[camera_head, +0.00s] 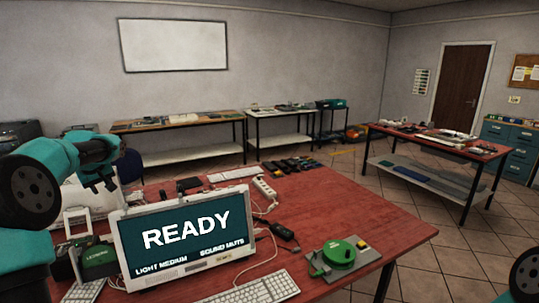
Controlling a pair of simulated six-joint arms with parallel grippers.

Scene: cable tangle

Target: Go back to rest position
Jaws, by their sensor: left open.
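My left gripper (103,183) is at the left of the head view, raised above the back left of the red table (390,228). It is open and points downward, with nothing seen between its fingers. Of my right arm only a dark rounded part shows at the bottom right edge; its gripper is not in view. A monitor (186,236) reading "READY" stands upright on the table, to the right of and nearer than the left gripper. White cables (262,222) run from a power strip (264,187) behind the monitor to a black adapter (282,231).
A green round device (339,253) on a grey base sits at the table's right front. A white keyboard (252,291) lies at the front edge. A dark green box (97,262) stands left of the monitor. Other benches stand farther back.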

